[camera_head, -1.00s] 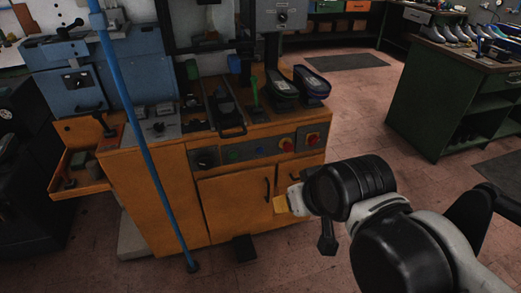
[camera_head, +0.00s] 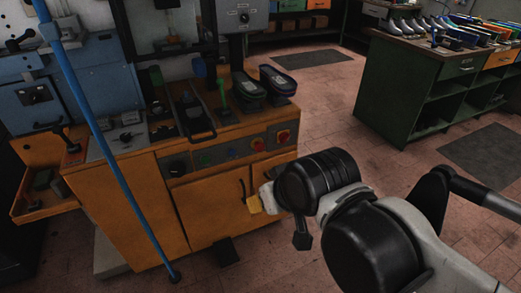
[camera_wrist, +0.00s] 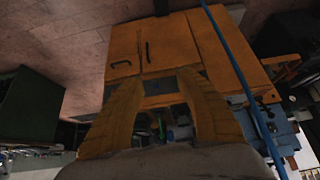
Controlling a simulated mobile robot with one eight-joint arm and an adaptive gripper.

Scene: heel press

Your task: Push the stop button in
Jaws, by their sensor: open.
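The orange press cabinet (camera_head: 160,210) carries a grey control strip (camera_head: 215,157) along its upper front. Two red buttons show at its right end: one (camera_head: 257,144) beside the other (camera_head: 283,136), which sits on a pale plate. I cannot tell from their markings which is the stop button. My gripper (camera_head: 254,204) is in front of the cabinet's right door, below the strip and apart from the red buttons. In the wrist view its two yellowish fingers (camera_wrist: 160,76) are spread and empty. The red buttons cannot be made out there.
A blue pole (camera_head: 108,140) stands before the cabinet's left part. Black door handles (camera_head: 243,190) stick out near my gripper.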

